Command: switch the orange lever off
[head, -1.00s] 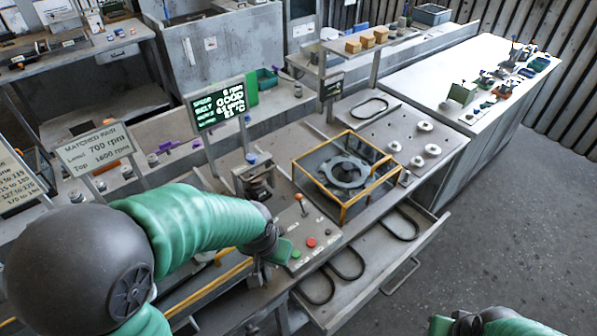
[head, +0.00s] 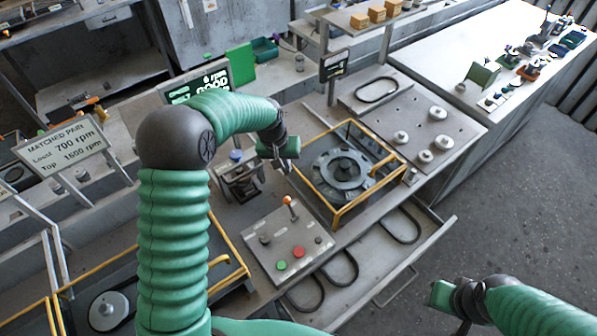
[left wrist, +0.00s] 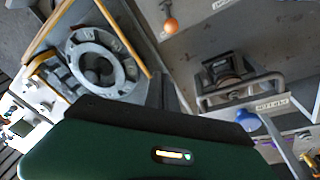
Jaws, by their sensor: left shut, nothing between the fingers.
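The orange lever (head: 288,201) stands on the grey control panel (head: 270,247), its ball-topped stick leaning slightly toward the back left in the head view. Its orange ball (left wrist: 171,25) shows near the top of the left wrist view. My left gripper (head: 284,169) is shut and empty. It hovers above and behind the lever, between the clamp-like fixture and the yellow-framed housing, apart from the lever. My right gripper (head: 440,294) is at the lower right, off the bench; its fingers are too unclear to judge.
The panel also has a green button (head: 282,265), a red button (head: 299,252) and dark knobs. The yellow-framed blower housing (head: 344,172) stands to the right. A fixture with a blue knob (head: 236,155) stands behind. An open drawer (head: 385,245) holds belts.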

